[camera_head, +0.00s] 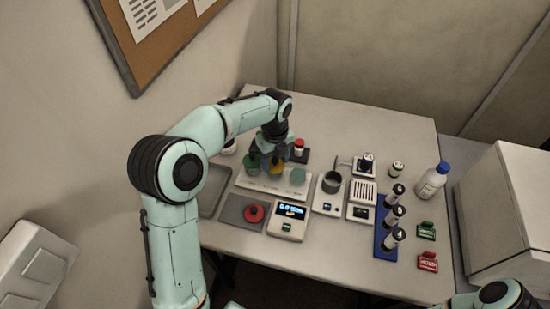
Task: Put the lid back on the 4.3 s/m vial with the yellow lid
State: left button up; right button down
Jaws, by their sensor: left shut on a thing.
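My left gripper (275,155) reaches down over the white labelled rack (245,182), shut on a small yellow item. This yellow lid (277,168) is at the middle place of the rack, just under the fingers. The arm partly hides it, and I cannot tell whether it sits on its vial or is held just above. The vial under it is not clear, and the rack's labels are too small to read. A green item (252,166) stands left of it and a teal item (298,175) right of it. My right gripper is out of view; part of my right arm shows at the bottom right.
A red item (256,213) lies on a grey mat (233,209) beside a meter with a lit display (290,211). A red-capped vial (299,146) stands behind the rack. Instruments, a blue rack (380,243) of vials and a bottle (433,180) fill the right.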

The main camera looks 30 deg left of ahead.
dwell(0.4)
pick_arm(q)
jog(key=o, duration=1.3)
jog(key=shift+r, duration=0.1)
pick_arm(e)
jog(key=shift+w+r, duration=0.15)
pick_arm(q)
jog(key=shift+r+p, duration=1.25)
jog(key=shift+r, duration=1.2)
jog(key=shift+w+r, duration=0.1)
jog(key=shift+r, duration=0.9)
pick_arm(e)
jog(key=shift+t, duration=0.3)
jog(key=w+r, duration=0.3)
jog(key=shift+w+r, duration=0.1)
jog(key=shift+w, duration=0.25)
pick_arm(q)
grip_shut()
